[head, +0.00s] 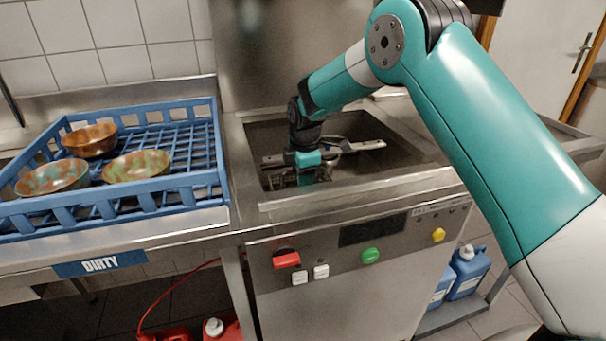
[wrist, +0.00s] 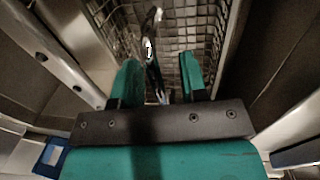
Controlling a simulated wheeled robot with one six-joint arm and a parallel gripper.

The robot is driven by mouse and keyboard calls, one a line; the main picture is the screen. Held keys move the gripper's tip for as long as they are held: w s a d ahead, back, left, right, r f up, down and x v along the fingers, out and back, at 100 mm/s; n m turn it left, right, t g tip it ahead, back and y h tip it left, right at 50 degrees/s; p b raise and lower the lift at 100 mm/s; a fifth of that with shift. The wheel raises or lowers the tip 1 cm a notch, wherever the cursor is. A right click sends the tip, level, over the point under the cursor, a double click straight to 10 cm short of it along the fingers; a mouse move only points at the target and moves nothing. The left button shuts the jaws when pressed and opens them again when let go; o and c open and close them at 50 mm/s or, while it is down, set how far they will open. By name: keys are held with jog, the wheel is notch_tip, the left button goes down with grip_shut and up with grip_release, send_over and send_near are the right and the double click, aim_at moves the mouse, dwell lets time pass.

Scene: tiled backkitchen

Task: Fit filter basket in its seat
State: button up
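The filter basket (wrist: 205,30) is a wire-mesh basket with a thin metal handle (wrist: 151,48), low in the machine's open well (head: 400,158). In the wrist view its mesh fills the top middle, beyond my fingers. My gripper (wrist: 160,78) points down into the well, its two teal fingers apart, with the handle showing between them, nearer the left finger. I see no finger closed on the handle. In the head view my gripper (head: 307,177) is down inside the well and mostly hides the basket. The seat cannot be made out, so how the basket sits in it is unclear.
A metal spray arm (head: 368,146) crosses the well close to my gripper. Steel rims surround the well. A blue rack (head: 190,150) with several bowls stands on the left counter, above a DIRTY sign (head: 100,264). The control panel (head: 372,232) is on the front.

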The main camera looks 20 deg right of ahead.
notch_tip(320, 180, up, 17)
jog(key=s, duration=0.2)
jog(key=shift+s+r, duration=0.15)
jog(key=shift+s, duration=0.05)
jog(key=shift+d, duration=0.1)
dwell(0.4)
jog(key=s+d+f+m, duration=0.3)
jog(key=s+m, duration=0.3)
jog(key=s, duration=0.3)
jog(key=s+d+f+m+t, duration=0.1)
jog(key=s+d+f+m, duration=0.2)
jog(key=s+m, duration=0.4)
jog(key=s+d+f+m, duration=0.3)
jog(key=s+d+m, duration=0.15)
jog(key=s, duration=0.55)
jog(key=s+a+r+n+g+y+p, duration=0.1)
jog(key=s+a+r+n+y+p, duration=0.1)
jog(key=s+a+r, duration=0.3)
jog(key=s+a+r+n+g+y+p, duration=0.1)
jog(key=s+a+r+n+p, duration=0.3)
jog(key=a+r, duration=0.5)
jog(key=shift+s+a+r+n+g+y, duration=0.3)
jog(key=shift+s+a+y, duration=0.35)
jog(key=shift+s, duration=0.4)
